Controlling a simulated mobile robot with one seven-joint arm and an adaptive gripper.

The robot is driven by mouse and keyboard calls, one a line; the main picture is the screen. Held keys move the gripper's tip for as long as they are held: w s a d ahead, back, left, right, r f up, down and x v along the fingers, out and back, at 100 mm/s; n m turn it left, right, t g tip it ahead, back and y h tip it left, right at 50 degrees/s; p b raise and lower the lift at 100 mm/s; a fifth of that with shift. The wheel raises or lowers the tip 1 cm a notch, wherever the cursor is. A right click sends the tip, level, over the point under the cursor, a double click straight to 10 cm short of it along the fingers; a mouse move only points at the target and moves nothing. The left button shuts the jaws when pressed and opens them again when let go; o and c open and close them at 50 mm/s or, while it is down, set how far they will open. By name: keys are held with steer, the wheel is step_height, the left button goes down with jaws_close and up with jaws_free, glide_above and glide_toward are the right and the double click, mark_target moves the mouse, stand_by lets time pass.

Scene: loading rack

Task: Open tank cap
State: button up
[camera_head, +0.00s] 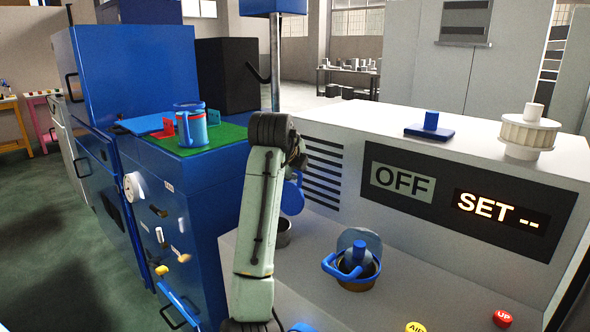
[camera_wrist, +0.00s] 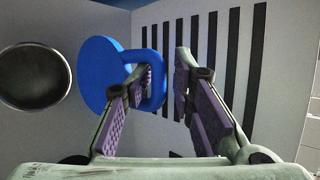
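The blue round tank cap (camera_head: 292,196) with a loop handle stands tilted up beside a dark round opening (camera_head: 281,233), partly behind my arm. In the wrist view the cap (camera_wrist: 98,72) is at upper left, its handle towards my gripper. The dark opening (camera_wrist: 33,77) with a metal rim lies uncovered at far left. My gripper (camera_wrist: 163,68) is open. Its left finger overlaps the handle loop and appears to reach into it, while the right finger is apart on the outer side. Contact with the handle is unclear. In the head view my arm hides most of the gripper.
A second port (camera_head: 358,284) with a blue handle and raised grey lid is to the right. The grey machine has a panel reading OFF (camera_head: 402,183) and SET. Yellow and red buttons (camera_head: 503,318) are at the front. A blue cabinet (camera_head: 190,218) stands left of my arm.

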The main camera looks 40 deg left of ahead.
steer(key=v, duration=1.2)
steer(key=shift+c, duration=0.5)
